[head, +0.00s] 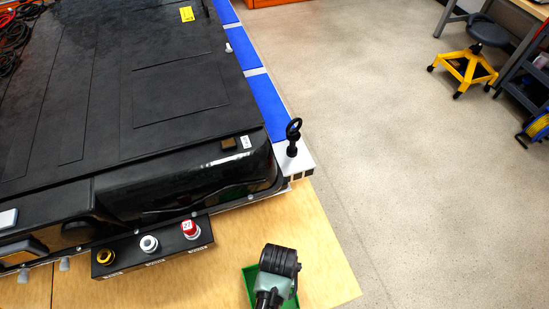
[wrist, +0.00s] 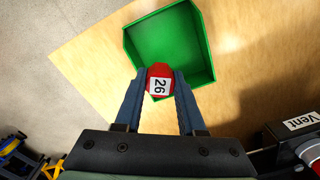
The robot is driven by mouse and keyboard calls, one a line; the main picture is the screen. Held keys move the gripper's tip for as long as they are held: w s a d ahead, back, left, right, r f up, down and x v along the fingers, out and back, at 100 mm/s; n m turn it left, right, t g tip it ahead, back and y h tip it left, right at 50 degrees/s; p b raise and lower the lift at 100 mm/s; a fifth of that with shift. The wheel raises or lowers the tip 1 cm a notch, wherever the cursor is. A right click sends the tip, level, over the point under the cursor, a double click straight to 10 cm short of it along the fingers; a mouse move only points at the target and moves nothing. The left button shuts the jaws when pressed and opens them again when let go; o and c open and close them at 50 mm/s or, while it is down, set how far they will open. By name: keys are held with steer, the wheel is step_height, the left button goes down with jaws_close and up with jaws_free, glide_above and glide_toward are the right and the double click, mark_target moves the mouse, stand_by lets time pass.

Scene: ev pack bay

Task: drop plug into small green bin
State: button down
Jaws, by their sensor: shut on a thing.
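My gripper (wrist: 159,85) is shut on a red plug (wrist: 160,71) with a white label reading 26, held between its two blue fingers in the wrist view. The small green bin (wrist: 165,38) is empty where I can see into it. The plug appears over the bin's near side in that view; its height above the bin cannot be told. In the head view the green bin (head: 250,287) shows at the bottom, mostly covered by my wrist, and the held plug is hidden.
A black holder (head: 125,264) with a yellow, a white and a red-topped plug stands left of the bin, along the large black battery pack (head: 80,100). Bare wooden tabletop (head: 318,250) lies right of the bin.

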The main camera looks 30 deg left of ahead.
steer(key=shift+s+f+b, duration=0.2)
steer(key=shift+f+b, duration=0.4)
steer(key=shift+f, duration=0.1)
step_height(320, 180, down, 4)
steer(key=b, duration=0.4)
steer(key=shift+d+f+b, duration=0.1)
steer(key=shift+f+b, duration=0.15)
steer(key=shift+b, duration=0.1)
steer(key=shift+c, duration=2.1)
jaws_free()
steer(key=shift+r, duration=0.1)
step_height(320, 180, up, 13)
steer(key=shift+f, duration=0.1)
